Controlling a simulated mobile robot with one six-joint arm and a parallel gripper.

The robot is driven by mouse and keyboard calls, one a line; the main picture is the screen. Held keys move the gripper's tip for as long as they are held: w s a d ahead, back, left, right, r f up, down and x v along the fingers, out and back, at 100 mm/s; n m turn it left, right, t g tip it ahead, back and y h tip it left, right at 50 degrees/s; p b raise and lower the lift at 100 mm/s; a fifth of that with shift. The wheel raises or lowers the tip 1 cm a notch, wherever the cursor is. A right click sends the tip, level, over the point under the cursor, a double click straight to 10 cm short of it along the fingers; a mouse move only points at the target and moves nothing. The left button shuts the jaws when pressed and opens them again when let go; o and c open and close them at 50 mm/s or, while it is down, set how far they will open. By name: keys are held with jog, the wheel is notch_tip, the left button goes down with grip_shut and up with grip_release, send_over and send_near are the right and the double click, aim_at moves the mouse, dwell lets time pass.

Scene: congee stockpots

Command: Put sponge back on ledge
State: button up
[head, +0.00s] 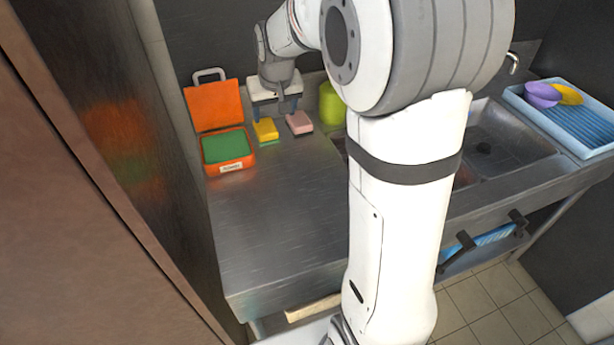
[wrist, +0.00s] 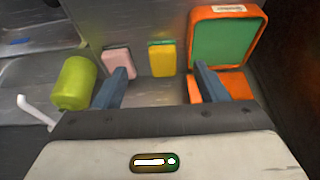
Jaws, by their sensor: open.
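A yellow sponge with a green base (head: 265,129) lies near the back of the steel counter (head: 275,215). A pink sponge (head: 299,122) lies just right of it. My gripper (head: 276,110) is open and empty, close above and behind the sponges. In the wrist view the yellow sponge (wrist: 162,58) shows between the two spread fingers of my gripper (wrist: 162,73), apart from them; the pink sponge (wrist: 117,61) is beside the left finger. I cannot make out a separate ledge; my gripper and arm cover part of the counter's back edge.
An open orange box with a green inside (head: 226,148) stands left of the sponges. A lime-green container (head: 331,103) stands to their right, partly behind my arm. A sink (head: 500,140) and a blue tray (head: 555,118) are farther right. The front counter is clear.

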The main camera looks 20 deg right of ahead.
jog(key=s+g, duration=0.1)
jog(key=s, duration=2.6)
jog(key=shift+a, duration=0.1)
jog(key=shift+c, duration=0.4)
